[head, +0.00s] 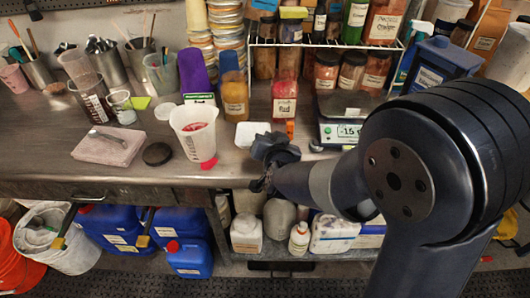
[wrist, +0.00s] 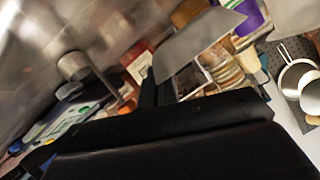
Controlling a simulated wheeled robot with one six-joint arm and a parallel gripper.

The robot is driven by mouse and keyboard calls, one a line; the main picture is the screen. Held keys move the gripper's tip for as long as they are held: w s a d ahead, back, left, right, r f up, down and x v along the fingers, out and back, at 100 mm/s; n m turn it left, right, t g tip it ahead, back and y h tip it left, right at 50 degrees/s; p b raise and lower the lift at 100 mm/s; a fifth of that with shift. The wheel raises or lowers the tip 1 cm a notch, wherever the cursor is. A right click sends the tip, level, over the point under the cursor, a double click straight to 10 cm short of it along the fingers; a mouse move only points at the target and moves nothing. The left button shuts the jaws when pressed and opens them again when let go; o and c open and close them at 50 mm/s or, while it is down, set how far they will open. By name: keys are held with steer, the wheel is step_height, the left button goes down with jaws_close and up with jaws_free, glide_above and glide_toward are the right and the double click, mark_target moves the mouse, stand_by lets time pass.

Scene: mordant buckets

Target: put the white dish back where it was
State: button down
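The white dish (head: 249,133) is a small pale square dish at the counter's front, just left of my gripper's jaws in the head view. My gripper (head: 270,153) is over the front edge of the counter, its fingers at the dish's right side. In the wrist view a flat grey-white shape, which looks like the dish (wrist: 195,44), sits close beyond the dark fingers and covers part of the background. My gripper appears shut on the dish's edge; the exact contact is hidden. The scale (head: 342,128) with a lit display stands right of the dish, partly behind my arm.
A white beaker (head: 196,132) with red contents stands left of the dish. A wire rack (head: 325,45) holds several jars.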

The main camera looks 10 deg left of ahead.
steer(key=shift+f, duration=2.85)
steer(key=shift+b, duration=0.3)
steer(key=shift+f, duration=0.2)
steer(key=c, duration=1.7)
jaws_free()
steer(key=shift+r, duration=0.1)
steer(key=shift+r, duration=0.1)
steer(key=shift+s+r, duration=0.1)
steer(key=shift+r, duration=0.05)
steer(key=v, duration=1.1)
steer(key=shift+s+d, duration=0.2)
steer(key=shift+s, duration=0.15)
